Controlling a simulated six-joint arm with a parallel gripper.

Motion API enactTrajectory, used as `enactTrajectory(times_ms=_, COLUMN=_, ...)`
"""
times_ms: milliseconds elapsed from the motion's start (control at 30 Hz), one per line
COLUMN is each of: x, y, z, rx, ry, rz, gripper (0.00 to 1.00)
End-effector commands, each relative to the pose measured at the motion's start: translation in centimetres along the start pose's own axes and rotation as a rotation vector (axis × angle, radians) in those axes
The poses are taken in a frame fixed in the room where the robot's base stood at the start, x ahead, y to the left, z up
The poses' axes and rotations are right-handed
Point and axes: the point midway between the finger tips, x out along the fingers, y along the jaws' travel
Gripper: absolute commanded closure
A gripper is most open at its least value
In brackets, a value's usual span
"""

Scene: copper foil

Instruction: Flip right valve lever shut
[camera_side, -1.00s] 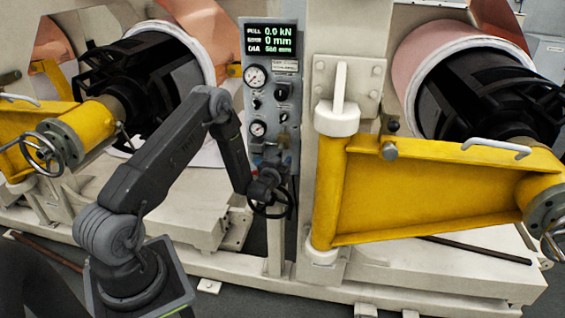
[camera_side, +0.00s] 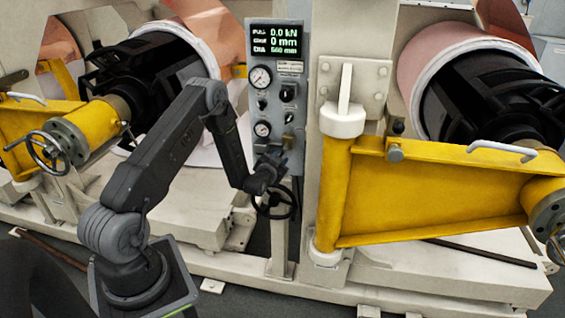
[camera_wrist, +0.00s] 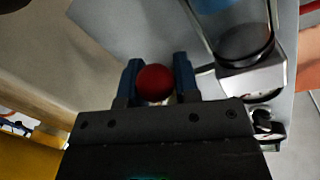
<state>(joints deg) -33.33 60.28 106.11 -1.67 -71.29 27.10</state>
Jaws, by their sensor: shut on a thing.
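A red ball knob (camera_wrist: 155,82), which looks like the end of the valve lever, sits between the two blue-grey fingers of my gripper (camera_wrist: 157,80) in the wrist view. My gripper is shut on this knob. The lever's shaft is mostly hidden behind the knob and the gripper body. In the side view my gripper (camera_side: 275,165) is at the lower part of the grey control panel (camera_side: 275,85), just above a black handwheel. The lever is too small and covered there to make out its angle.
The black handwheel (camera_side: 277,202) is just below my gripper. Gauges and knobs are on the panel above it, under a lit display (camera_side: 276,41). A yellow swing arm (camera_side: 430,190) stands to the right. In the wrist view a dark round fitting (camera_wrist: 245,42) is close at right.

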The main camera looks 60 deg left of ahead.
Motion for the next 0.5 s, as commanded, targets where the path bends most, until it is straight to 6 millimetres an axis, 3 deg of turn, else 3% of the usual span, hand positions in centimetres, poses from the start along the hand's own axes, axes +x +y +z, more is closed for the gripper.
enactTrajectory(times_ms=500, x=-0.19, y=-1.20, z=-0.04, rx=0.179, ry=-0.037, rz=-0.003, gripper=1.00)
